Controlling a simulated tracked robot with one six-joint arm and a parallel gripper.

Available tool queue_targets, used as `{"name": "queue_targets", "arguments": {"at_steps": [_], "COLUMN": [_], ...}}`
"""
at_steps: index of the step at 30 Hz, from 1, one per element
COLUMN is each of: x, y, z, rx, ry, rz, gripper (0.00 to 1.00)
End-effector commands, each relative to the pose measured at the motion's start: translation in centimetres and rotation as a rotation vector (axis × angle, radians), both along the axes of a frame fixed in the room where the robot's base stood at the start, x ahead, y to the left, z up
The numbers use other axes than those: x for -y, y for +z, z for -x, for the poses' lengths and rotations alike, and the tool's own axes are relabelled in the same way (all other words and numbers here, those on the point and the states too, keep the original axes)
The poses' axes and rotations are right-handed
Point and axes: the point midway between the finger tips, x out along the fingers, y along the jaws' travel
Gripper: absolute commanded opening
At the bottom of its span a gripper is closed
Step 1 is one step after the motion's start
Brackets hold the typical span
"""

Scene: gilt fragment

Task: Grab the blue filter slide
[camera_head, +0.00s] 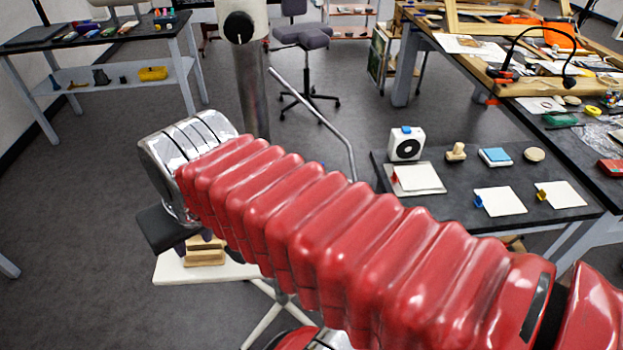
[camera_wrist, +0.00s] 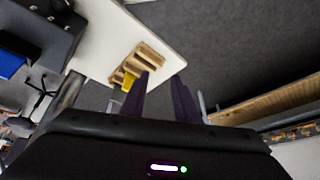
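Small blue pieces that may be the blue filter slide show in the head view. I cannot tell which is the slide. In the wrist view my gripper (camera_wrist: 160,75) is open, its two dark purple fingers apart with nothing seen between them. Beyond the left finger are a slotted wooden block (camera_wrist: 142,62) and a yellow piece (camera_wrist: 128,82).
The wooden block (camera_head: 205,252) sits on a small white table (camera_head: 178,272) below my arm's end. The dark right-hand table (camera_head: 450,205) also holds a white box with a black disc (camera_head: 406,144), a blue-topped block (camera_head: 495,157) and a yellow piece (camera_head: 541,193). Grey floor is open at left.

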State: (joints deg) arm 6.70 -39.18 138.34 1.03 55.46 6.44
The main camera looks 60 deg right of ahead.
Motion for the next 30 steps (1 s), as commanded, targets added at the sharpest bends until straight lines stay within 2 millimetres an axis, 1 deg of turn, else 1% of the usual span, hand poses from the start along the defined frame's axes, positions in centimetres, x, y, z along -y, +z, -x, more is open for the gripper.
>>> {"name": "queue_targets", "arguments": {"at_steps": [1, 7, 14, 15, 20, 24, 27, 30], "x": [1.2, 6.3, 12.8, 14.0, 18.8, 23.0, 25.7, 27.7], "y": [0.7, 3.4, 6.1, 6.6, 8.2, 9.4, 10.1, 10.6], "z": [-0.4, -1.6, -1.8, -1.7, -0.9, 0.4, 1.5, 2.5], "rx": [-0.016, -0.08, -0.138, -0.145, -0.173, -0.191, -0.2, -0.206], "ry": [-0.085, -0.487, -0.964, -1.048, -1.386, -1.683, -1.877, -2.025], "rz": [-0.023, -0.138, -0.26, -0.281, -0.358, -0.42, -0.457, -0.483], "gripper": [0.28, 0.28, 0.28, 0.28, 0.28, 0.28, 0.28, 0.28]}}
